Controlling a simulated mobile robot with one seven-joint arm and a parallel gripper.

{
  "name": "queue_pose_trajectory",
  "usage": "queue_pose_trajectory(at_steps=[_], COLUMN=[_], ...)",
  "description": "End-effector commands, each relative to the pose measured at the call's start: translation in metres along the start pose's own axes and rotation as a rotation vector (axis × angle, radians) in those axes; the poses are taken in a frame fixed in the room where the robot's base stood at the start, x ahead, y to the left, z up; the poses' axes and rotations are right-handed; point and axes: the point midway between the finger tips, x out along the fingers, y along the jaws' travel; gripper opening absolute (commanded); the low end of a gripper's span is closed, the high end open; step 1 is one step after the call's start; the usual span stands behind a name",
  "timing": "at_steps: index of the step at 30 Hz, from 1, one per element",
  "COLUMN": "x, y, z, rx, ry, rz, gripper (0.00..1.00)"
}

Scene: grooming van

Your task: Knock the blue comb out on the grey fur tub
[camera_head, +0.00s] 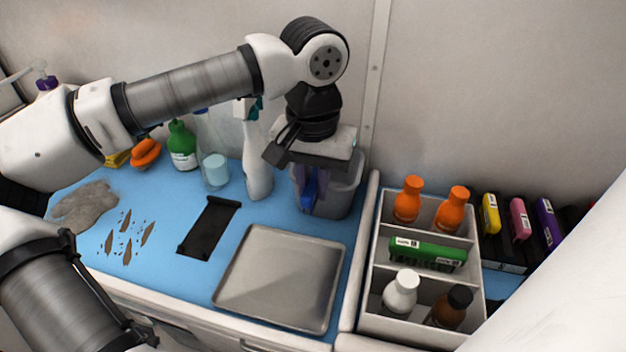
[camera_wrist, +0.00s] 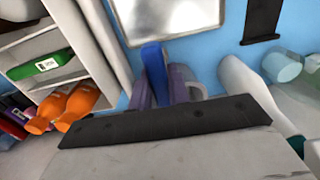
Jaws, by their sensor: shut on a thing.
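The blue comb (camera_head: 308,188) is held between the purple fingers of my gripper (camera_head: 309,200), which is shut on it. The comb also shows in the wrist view (camera_wrist: 154,68), sticking out past the fingers. The grey fur tub (camera_head: 343,194) stands at the back of the blue counter, directly behind and partly hidden by my gripper. The comb is in front of the tub at its left side in the head view; I cannot tell whether they touch. The tub's inside is hidden by my wrist.
A metal tray (camera_head: 280,277) lies in front of the tub. A divided caddy (camera_head: 374,270) with bottles stands right. A white spray bottle (camera_head: 257,165) stands close left of the tub. A black strip (camera_head: 208,228), grey fur (camera_head: 84,206) and brown clumps lie further left.

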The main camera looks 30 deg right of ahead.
Motion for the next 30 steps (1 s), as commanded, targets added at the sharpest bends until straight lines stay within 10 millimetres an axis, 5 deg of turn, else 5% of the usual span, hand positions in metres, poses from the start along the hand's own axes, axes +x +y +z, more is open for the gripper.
queue_pose_trajectory(at_steps=[30], x=[0.01], y=[0.0], z=[0.0], rx=[0.0], ry=[0.0], rz=[0.001], gripper=[0.0])
